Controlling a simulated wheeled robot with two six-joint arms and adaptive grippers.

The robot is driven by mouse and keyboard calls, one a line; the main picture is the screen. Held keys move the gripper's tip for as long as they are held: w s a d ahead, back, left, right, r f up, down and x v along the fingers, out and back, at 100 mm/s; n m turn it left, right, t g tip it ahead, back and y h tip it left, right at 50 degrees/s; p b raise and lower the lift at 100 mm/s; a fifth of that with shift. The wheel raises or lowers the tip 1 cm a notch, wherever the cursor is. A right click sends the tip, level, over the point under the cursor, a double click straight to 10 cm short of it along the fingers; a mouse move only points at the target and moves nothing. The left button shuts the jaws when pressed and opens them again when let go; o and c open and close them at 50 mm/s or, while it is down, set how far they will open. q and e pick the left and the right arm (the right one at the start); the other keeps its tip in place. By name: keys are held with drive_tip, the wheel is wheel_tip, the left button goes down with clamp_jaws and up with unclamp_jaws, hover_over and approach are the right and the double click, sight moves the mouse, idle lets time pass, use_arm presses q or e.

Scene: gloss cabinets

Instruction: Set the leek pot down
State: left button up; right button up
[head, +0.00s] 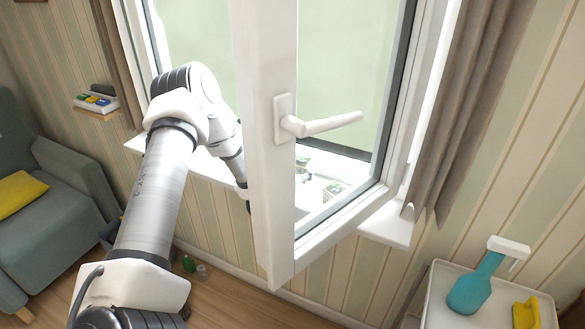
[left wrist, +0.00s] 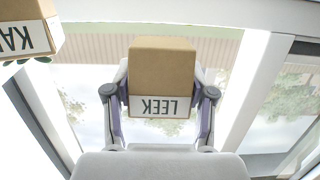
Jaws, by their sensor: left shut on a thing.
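The leek pot (left wrist: 162,62) is a brown cardboard-coloured block with a white label reading LEEK, upside down in the left wrist view. My left gripper (left wrist: 160,96) is shut on it, with one finger on each side. A similar pot (left wrist: 22,38), its label starting KA, stands apart at the upper left of that view, with a bit of green at its edge. In the head view, my left arm reaches behind the open window sash (head: 262,140), which hides the gripper and the leek pot. I cannot tell whether the pot touches a surface. My right gripper is not in view.
The sash with its white handle (head: 325,124) stands beside my left arm. Small items show through its glass near the white sill (head: 390,226). A sofa (head: 45,215) is at left.

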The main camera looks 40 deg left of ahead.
use_arm(q)
drive_tip(key=f, duration=0.5)
drive_tip(key=shift+w, duration=0.4)
drive_tip(key=shift+w+f, duration=0.15)
drive_tip(key=shift+f, duration=0.15)
drive_tip(key=shift+s+r, duration=0.2)
drive_tip(key=shift+s, duration=0.2)
drive_tip(key=shift+f, duration=0.25)
drive_tip(key=o, duration=1.2)
drive_tip(key=shift+w, duration=0.2)
